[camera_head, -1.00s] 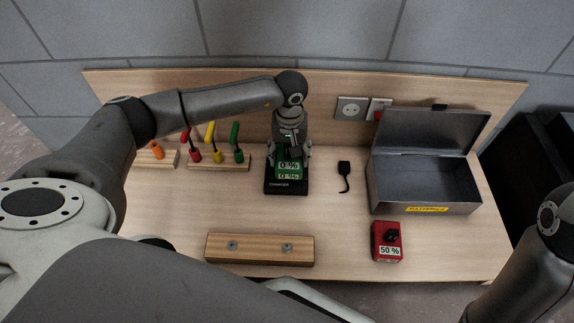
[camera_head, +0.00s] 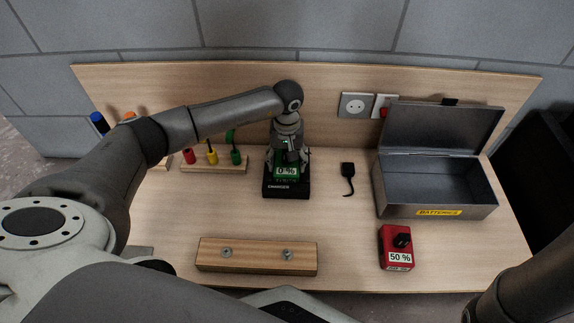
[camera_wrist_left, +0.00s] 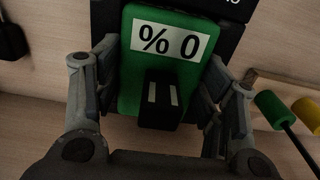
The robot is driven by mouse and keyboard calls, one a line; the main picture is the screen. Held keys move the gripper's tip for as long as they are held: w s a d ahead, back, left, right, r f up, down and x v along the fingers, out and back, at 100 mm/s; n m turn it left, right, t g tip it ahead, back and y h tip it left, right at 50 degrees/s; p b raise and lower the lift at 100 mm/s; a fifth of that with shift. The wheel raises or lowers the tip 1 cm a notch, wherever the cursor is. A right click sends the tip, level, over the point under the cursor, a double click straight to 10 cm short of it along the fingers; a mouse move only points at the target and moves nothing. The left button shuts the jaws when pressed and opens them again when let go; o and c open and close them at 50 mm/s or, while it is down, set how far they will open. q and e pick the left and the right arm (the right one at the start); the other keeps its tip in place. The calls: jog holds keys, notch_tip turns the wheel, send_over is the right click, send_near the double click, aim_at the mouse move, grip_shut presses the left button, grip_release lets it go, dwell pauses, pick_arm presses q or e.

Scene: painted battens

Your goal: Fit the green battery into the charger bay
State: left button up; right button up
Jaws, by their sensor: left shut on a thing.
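The green battery (camera_head: 280,177), labelled 0 %, is at the black charger (camera_head: 287,190) in the middle of the table. My left gripper (camera_head: 287,166) points down and is shut on it. In the left wrist view the battery (camera_wrist_left: 133,75) sits between the two fingers, with its black terminal block toward the palm and the black charger (camera_wrist_left: 226,22) behind it. My right gripper is out of view.
A red battery (camera_head: 394,250) marked 50 % lies front right. An open grey metal box (camera_head: 436,205) stands behind it. A black plug (camera_head: 348,170) lies right of the charger. A wooden block (camera_head: 255,257) with two screws is in front; a tool rack (camera_head: 210,167) stands left.

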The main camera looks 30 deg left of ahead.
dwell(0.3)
pick_arm(q)
jog(key=shift+f, duration=0.2)
jog(key=o, duration=1.4)
jog(key=shift+c, duration=0.2)
